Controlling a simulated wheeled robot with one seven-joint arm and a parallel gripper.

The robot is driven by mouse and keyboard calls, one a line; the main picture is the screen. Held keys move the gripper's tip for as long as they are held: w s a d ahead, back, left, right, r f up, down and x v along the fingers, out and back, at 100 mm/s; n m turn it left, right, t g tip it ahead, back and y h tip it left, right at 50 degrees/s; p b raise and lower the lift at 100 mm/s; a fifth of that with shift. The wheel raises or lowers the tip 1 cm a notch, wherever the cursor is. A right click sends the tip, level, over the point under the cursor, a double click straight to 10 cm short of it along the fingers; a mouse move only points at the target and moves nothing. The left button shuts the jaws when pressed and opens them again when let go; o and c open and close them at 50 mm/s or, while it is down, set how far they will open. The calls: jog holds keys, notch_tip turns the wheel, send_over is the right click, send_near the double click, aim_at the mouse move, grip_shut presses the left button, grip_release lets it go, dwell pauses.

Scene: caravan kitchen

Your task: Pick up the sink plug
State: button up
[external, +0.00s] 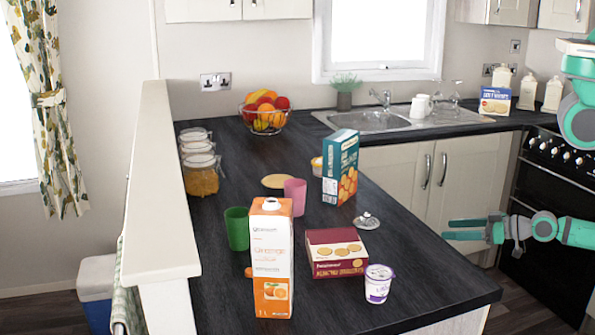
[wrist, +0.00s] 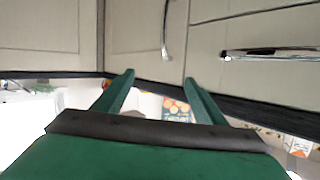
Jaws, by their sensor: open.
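The sink plug (external: 367,221) is a small silver disc with a raised knob. It lies on the dark worktop, behind a red biscuit box and right of a tall teal box. My gripper (external: 446,229) is open and empty, to the right of the plug and apart from it in the external view. Its fingers point left, towards the worktop. In the wrist view, my two green fingers (wrist: 158,78) are spread with nothing held between them. I cannot make out the plug in the wrist view.
Near the plug stand the red biscuit box (external: 336,252), the teal box (external: 340,168), a white yogurt pot (external: 378,284) and an orange juice carton (external: 271,258). Pale cupboards (external: 466,180) and a black oven (external: 555,215) flank my arm. The worktop right of the plug is clear.

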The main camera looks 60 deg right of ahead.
aim_at(370, 213)
jog(key=w+d+r+y, duration=0.2)
jog(key=w+d+r, duration=0.15)
jog(key=w, duration=0.55)
jog(key=w+a+r+n+y, duration=0.1)
jog(key=w+a+r+y, duration=0.1)
jog(key=r, duration=0.1)
jog(key=w+a+r+n+y, duration=0.2)
jog(key=r, duration=0.1)
jog(key=w+a+r+n+y, duration=0.2)
jog(key=w+a+r, duration=0.1)
jog(key=shift+r+g, duration=0.4)
jog(key=a+n+g+y, duration=0.1)
jog(key=a+n+g, duration=0.1)
jog(key=a, duration=0.1)
jog(key=a+n+g+y, duration=0.1)
jog(key=a+n+g, duration=0.1)
jog(key=a+n, duration=0.1)
jog(key=shift+a+r, duration=0.2)
jog(key=shift+a, duration=0.3)
jog(key=shift+a+n+g, duration=0.25)
jog(key=shift+n+g, duration=0.05)
jog(key=shift+w+a+f, duration=0.1)
jog(key=shift+a+f, duration=0.1)
jog(key=shift+a, duration=0.05)
jog(key=x, duration=1)
jog(key=shift+a+f, duration=0.1)
jog(key=shift+a, duration=0.15)
